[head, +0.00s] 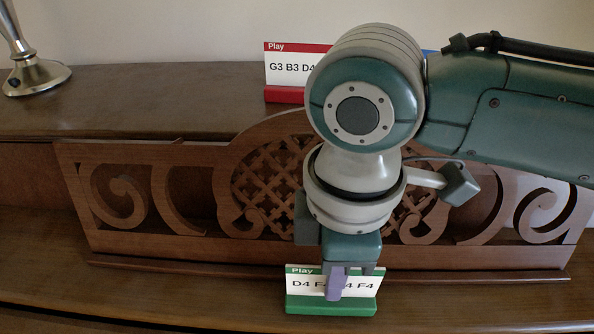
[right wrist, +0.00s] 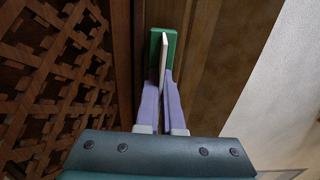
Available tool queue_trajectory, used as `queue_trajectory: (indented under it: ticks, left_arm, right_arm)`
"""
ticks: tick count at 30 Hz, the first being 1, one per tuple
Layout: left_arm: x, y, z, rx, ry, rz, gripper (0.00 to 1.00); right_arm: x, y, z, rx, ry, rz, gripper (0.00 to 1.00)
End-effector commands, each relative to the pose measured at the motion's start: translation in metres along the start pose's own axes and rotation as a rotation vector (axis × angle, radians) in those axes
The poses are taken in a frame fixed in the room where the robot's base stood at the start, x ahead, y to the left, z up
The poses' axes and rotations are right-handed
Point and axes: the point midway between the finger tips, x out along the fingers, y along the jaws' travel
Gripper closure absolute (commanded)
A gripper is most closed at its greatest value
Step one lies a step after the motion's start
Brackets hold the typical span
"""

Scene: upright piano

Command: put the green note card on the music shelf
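The green note card (head: 300,284) is a white card with a green "Play" strip and letters, standing upright on a green base (head: 330,306). In the head view it is at the bottom middle, in front of the carved music desk and its narrow ledge (head: 180,266). My right gripper (head: 335,284) points down over it and hides part of its letters. In the right wrist view the purple fingers (right wrist: 162,88) close on both faces of the card, its green base (right wrist: 155,50) beyond them. Whether the base touches wood is unclear. My left gripper is out of view.
A red-based note card (head: 284,72) stands on the piano top, partly hidden by my right arm. A sliver of blue (head: 429,52) shows behind the arm. A metal lamp foot (head: 36,78) stands at the far left.

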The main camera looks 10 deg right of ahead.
Motion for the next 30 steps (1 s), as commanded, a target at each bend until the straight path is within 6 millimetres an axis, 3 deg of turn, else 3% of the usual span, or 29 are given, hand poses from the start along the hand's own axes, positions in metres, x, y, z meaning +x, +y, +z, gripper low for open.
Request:
queue_trajectory:
  ticks: [8,9,16,25,30]
  left_arm:
    - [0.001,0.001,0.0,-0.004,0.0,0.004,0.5]
    - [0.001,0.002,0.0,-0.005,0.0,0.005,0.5]
    - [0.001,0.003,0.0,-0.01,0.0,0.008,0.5]
    - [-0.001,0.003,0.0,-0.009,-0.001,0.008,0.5]
    - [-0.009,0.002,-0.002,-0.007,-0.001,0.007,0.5]
  right_arm:
    - [0.003,0.0,0.0,0.0,0.0,0.0,1.0]
    - [0.002,0.0,0.0,-0.001,0.001,0.0,0.91]
    - [0.002,0.0,0.0,-0.001,0.0,0.0,0.66]
    - [-0.002,0.0,0.0,0.0,0.0,0.0,0.66]
    - [-0.029,0.001,-0.001,-0.002,0.003,0.003,0.66]
